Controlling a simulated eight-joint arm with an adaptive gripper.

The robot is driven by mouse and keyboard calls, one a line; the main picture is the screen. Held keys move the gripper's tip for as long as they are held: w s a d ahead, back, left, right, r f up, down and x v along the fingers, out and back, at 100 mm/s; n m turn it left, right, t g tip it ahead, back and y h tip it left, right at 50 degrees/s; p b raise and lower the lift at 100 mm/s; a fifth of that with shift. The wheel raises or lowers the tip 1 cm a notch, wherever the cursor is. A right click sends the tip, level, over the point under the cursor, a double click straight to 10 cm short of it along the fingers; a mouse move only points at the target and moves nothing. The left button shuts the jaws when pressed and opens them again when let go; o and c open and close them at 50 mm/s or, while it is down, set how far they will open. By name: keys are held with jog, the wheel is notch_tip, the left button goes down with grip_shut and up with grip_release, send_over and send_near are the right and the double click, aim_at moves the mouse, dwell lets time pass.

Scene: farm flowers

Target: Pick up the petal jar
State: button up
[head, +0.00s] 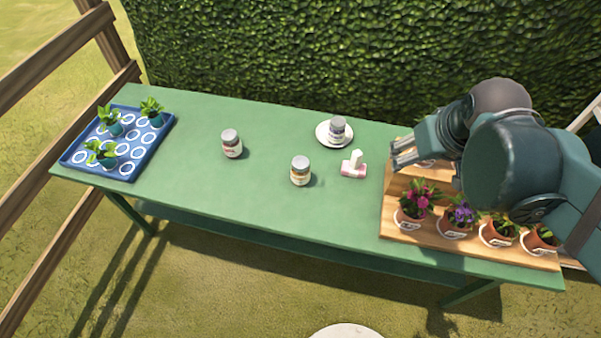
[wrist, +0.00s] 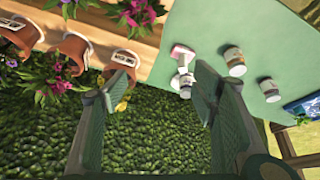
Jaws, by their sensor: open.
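Three lidded jars are on the green table; the labels are too small to tell which is the petal jar. One jar with a reddish label (head: 231,144) stands left of the middle. One with a yellowish label (head: 300,172) stands near the centre. A third jar (head: 337,128) stands on a white saucer (head: 322,138). My gripper (head: 398,155) is open and empty, right of all three jars, above the wooden stand's left end. In the wrist view my fingers (wrist: 162,85) are apart, with the centre jar (wrist: 234,60) and left jar (wrist: 268,90) beyond them to the right.
A pink-and-white item (head: 353,166) stands between the centre jar and the stand. The stepped wooden stand (head: 398,224) holds several potted flowers at the right. A blue tray (head: 82,156) with several seedlings lies at the left end. A hedge (head: 330,60) rises behind the table.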

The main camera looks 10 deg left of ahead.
jog(key=w+a+f+n+g, duration=0.2)
jog(key=w+a+f+n, duration=0.25)
jog(key=a, duration=0.35)
jog(key=n+g, duration=0.2)
jog(key=n, duration=0.3)
send_near(301, 162)
jog(key=w+d, duration=0.2)
jog(key=d, duration=0.5)
jog(key=a+f, duration=0.2)
jog(key=a+f+n, duration=0.1)
jog(key=a+f, duration=0.1)
jog(key=f, duration=0.1)
jog(key=a+f+n+g, duration=0.1)
jog(key=a+f, duration=0.1)
jog(key=a, duration=0.1)
jog(key=shift+s+f+h, duration=0.25)
jog(key=shift+s+h, duration=0.15)
jog(key=shift+s+a+f+n, duration=0.1)
jog(key=shift+a+f+n, duration=0.3)
jog(key=shift+f, duration=0.1)
jog(key=shift+f, duration=1.3)
jog(key=shift+f+b, duration=1)
jog(key=shift+f, duration=1.6)
